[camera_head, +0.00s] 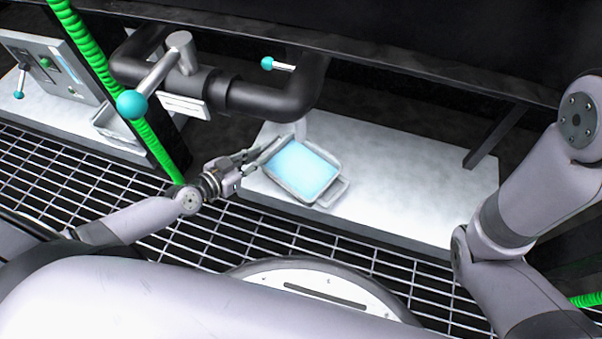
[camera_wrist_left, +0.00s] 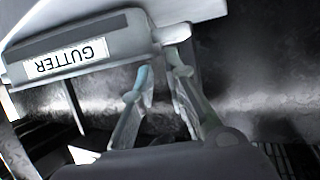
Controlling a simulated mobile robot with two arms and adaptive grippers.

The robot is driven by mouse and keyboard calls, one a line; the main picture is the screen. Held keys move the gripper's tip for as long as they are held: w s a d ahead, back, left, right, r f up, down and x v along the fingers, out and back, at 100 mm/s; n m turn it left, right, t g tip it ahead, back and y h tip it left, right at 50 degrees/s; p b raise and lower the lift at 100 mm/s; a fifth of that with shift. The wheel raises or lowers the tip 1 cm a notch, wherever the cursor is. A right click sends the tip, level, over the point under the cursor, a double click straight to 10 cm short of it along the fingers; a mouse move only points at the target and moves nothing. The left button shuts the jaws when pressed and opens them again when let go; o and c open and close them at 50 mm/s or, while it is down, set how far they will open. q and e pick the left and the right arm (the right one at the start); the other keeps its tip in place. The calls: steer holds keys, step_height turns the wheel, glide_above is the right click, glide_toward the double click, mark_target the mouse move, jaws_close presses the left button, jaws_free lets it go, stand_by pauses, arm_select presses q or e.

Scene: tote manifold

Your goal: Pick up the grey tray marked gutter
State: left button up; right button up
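The grey tray (camera_head: 331,192) sits on a white platform under a dark pipe in the head view and holds light blue liquid. It has a loop handle at its lower right. In the left wrist view the tray (camera_wrist_left: 120,42) shows at the upper left, with a GUTTER label upside down on its side. My left gripper (camera_head: 262,152) is at the tray's left side. Its two fingers (camera_wrist_left: 160,75) look apart, near the tray's end; I cannot tell whether they touch it. My right gripper is outside the views; only the right arm shows.
The white platform (camera_head: 420,190) is clear to the right of the tray. The dark pipe (camera_head: 255,97) with teal-knobbed levers hangs above and behind it. A green hose (camera_head: 115,85) runs down at the left. A metal grating (camera_head: 290,235) lies in front.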

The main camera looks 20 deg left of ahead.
mark_target(275, 148)
arm_select(q)
steer(key=x, duration=0.8)
steer(key=shift+s+d+b, duration=0.1)
steer(key=shift+b, duration=0.2)
steer(key=shift+c, duration=0.5)
jaws_close()
steer(key=shift+r, duration=0.2)
